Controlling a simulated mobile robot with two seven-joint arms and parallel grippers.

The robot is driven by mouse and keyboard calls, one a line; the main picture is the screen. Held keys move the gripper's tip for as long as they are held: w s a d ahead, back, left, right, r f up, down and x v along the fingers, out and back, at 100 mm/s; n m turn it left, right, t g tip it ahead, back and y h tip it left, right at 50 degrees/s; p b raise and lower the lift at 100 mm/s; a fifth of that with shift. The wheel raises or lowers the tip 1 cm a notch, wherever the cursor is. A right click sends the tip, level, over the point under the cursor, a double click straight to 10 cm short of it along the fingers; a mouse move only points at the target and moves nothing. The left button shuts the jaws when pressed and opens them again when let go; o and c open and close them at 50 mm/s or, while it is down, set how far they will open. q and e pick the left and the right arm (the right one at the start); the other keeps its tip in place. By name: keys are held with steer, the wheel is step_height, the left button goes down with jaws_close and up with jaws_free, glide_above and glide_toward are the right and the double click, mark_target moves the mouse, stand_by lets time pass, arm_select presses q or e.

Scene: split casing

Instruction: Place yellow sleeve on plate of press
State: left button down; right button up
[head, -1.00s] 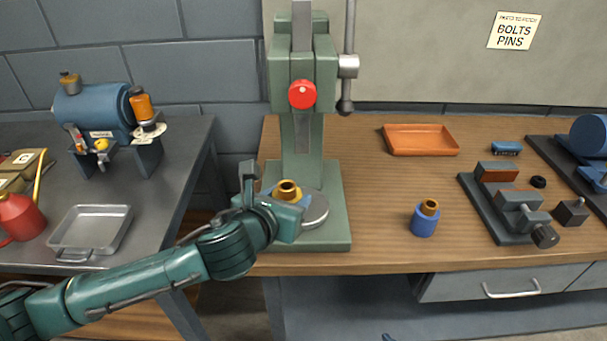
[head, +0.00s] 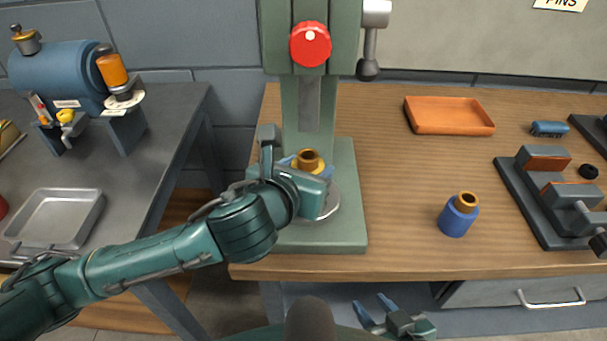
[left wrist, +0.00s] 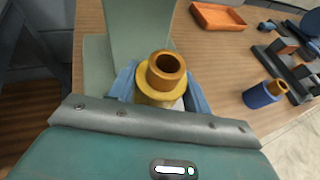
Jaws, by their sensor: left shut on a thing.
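The yellow sleeve (head: 308,166) is upright over the round grey plate (head: 331,206) of the green press (head: 346,180), with a bronze bushing (head: 308,157) standing in its top. My left gripper (left wrist: 158,92) is shut on the sleeve, its blue fingers on either side in the left wrist view. The gripper hides the sleeve's lower end and much of the plate, so I cannot tell whether they touch. My right gripper (head: 375,308) is low in front of the bench, its blue fingers apart and empty.
A blue sleeve (head: 456,220) with a bronze bushing stands on the wooden bench right of the press. An orange tray (head: 449,117) lies behind it, a dark vise (head: 545,200) to the right. The press's red knob (head: 310,44) and ram (head: 309,105) are above the sleeve.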

arm_select(q)
steer(key=shift+f, duration=0.2)
steer(key=shift+r, duration=0.1)
arm_select(e)
steer(key=shift+w+m, duration=0.3)
steer(key=shift+w, duration=0.2)
arm_select(q)
steer(key=shift+d, duration=0.1)
steer(key=c, duration=0.7)
jaws_free()
steer(key=shift+f, duration=0.3)
steer(key=shift+o, duration=0.2)
arm_select(e)
steer(key=shift+s+f, duration=0.1)
steer(key=shift+s, duration=0.05)
arm_select(q)
steer(key=shift+r, duration=0.1)
